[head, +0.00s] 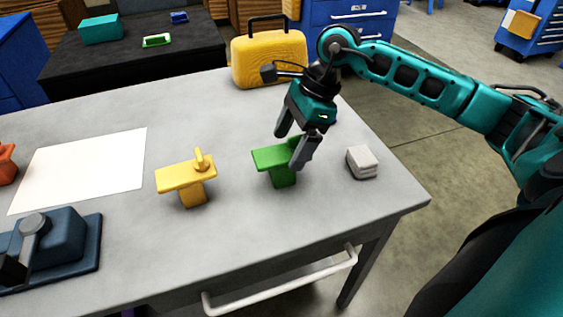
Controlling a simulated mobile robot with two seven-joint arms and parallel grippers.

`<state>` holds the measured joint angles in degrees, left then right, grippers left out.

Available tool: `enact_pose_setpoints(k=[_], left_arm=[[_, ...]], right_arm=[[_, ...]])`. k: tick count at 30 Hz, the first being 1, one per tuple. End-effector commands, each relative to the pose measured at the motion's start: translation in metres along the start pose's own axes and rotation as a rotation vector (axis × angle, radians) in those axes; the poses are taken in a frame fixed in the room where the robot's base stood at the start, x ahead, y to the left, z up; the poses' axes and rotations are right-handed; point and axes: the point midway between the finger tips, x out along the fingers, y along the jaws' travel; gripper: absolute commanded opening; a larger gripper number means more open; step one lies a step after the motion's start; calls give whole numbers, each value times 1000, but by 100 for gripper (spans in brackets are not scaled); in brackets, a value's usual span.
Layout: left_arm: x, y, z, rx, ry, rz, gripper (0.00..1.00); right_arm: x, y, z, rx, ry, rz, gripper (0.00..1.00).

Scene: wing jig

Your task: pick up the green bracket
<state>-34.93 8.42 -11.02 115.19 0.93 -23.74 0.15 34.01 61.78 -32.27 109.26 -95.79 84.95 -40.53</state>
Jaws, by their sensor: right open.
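The green bracket (276,159) stands upright on the grey table, right of the middle of the head view. It has a flat top plate on a narrower foot. My right gripper (293,148) is open and points down over the bracket. One finger is in front of the bracket's right end and hides part of it; the other finger is above and behind the plate. I cannot tell whether either finger touches it. My left gripper is not in view.
A yellow bracket (184,177) stands left of the green one. A small white block (362,162) lies close on the right, near the table (235,228) edge. A yellow case (268,60) stands behind. A white sheet (84,168) and a dark blue fixture (62,240) lie at the left.

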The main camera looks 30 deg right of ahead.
Motion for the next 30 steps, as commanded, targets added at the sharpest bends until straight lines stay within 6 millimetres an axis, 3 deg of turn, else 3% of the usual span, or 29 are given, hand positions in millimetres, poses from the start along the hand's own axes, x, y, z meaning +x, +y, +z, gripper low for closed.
enact_pose_setpoints(k=[4,12,30], left_arm=[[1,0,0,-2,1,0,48],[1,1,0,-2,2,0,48],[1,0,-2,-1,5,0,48]], right_arm=[[18,0,0,1,-2,1,89],[21,0,0,1,0,-1,89],[20,0,0,1,-1,-1,33]])
